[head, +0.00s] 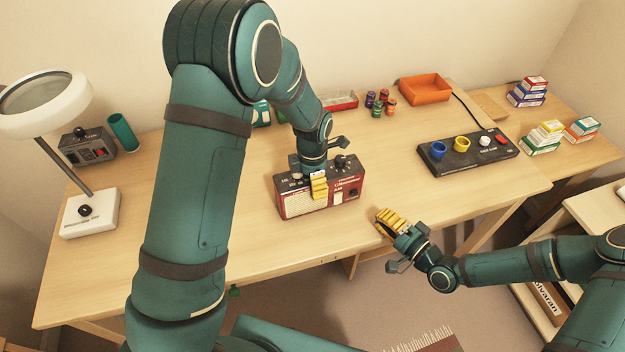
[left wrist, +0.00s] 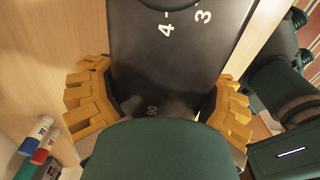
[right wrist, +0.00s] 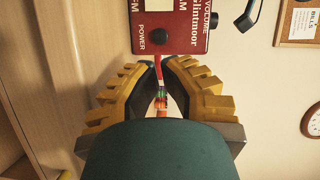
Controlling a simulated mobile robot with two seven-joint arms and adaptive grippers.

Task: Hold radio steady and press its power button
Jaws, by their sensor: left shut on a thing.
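The radio (head: 292,205), a red and black box, stands upright near the table's front edge. My left gripper (head: 318,188) comes down from above and is shut on it. In the left wrist view the yellow fingers lie on either side of the radio's dark top (left wrist: 175,60). My right gripper (head: 383,221) is in front and to the right of the radio, apart from it, its fingers together and empty. In the right wrist view the radio's red front (right wrist: 183,12) shows beyond the fingertips (right wrist: 161,64), with the round black power button (right wrist: 160,35) beside the word POWER.
A dark control panel (head: 468,157) with coloured knobs lies to the right on the table (head: 240,250). An orange tray (head: 425,88) and small jars (head: 377,110) stand behind. A magnifier lamp (head: 92,213) and grey box (head: 88,147) are at left.

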